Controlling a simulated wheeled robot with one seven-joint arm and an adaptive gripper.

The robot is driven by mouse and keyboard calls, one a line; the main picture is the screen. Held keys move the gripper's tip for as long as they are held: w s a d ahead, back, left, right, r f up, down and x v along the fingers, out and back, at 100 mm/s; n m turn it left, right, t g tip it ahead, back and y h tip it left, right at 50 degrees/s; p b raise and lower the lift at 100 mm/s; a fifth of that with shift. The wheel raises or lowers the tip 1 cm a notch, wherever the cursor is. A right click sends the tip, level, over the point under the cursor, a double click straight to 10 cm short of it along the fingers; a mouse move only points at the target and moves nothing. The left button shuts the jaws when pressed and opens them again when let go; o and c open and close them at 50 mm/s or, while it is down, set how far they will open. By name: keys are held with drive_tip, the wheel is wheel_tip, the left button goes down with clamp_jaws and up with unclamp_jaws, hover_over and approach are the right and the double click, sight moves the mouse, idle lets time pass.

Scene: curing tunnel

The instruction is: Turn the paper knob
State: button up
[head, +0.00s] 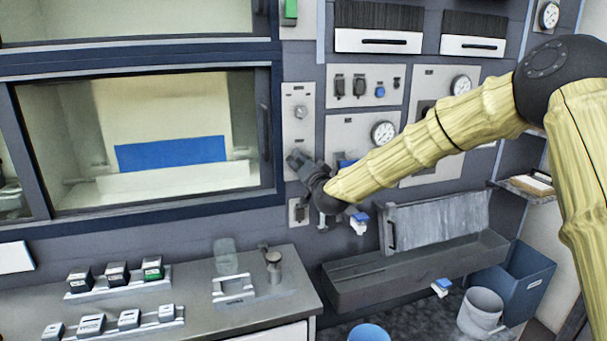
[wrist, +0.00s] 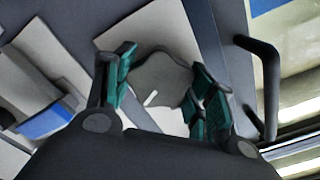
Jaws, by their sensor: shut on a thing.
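In the wrist view, a grey lobed knob (wrist: 158,76) with a short white mark sits on a pale panel plate (wrist: 100,42). My gripper (wrist: 162,82) has its teal-padded fingers on either side of the knob and is shut on it. In the head view, my gripper (head: 297,160) is at the narrow pale panel (head: 298,105) just right of the window. There, the gripper hides the knob. Any lettering naming the knob is too small to read.
A dark door handle (wrist: 268,75) stands close to the right of my gripper in the wrist view. A blue-and-white part (wrist: 45,120) is at the left. Below, a counter (head: 270,310) holds several small labelled blocks, and a grey trough (head: 415,272) stands out from the wall.

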drive_tip(key=shift+d+m+b, duration=0.1)
drive_tip(key=shift+m+b, duration=0.35)
drive_tip(key=shift+m, duration=0.25)
drive_tip(key=o, duration=1)
drive_tip(key=v, duration=1.2)
